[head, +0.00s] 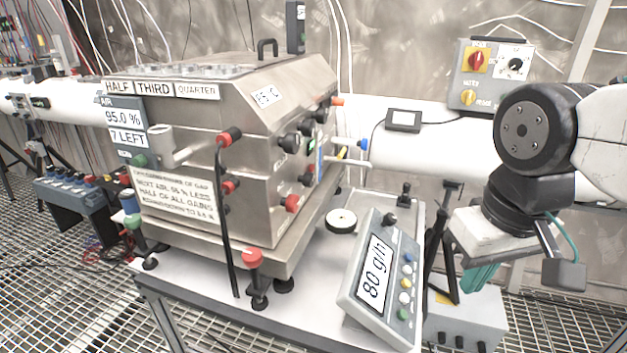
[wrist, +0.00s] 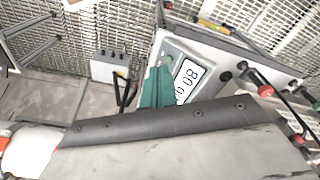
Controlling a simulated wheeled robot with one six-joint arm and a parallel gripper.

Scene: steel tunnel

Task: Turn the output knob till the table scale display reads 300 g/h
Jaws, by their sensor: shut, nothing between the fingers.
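The table scale (head: 385,290) stands on the right end of the white table, its tilted display (head: 375,272) reading 80 g/h. The display also shows in the wrist view (wrist: 186,80), turned on its side. A black knob on a white dial (head: 515,65) sits at the upper right of a grey control box (head: 488,78) on the wall; its small label is too blurred to read for certain. My gripper (head: 480,278) hangs low, right of the scale and well below the box. Its teal fingers show in the wrist view (wrist: 157,88), shut and empty, apart from the knob.
A large steel chamber (head: 240,150) with several knobs fills the table's left and middle. A grey box (head: 465,318) stands low right of the table. A white pipe (head: 430,140) runs behind.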

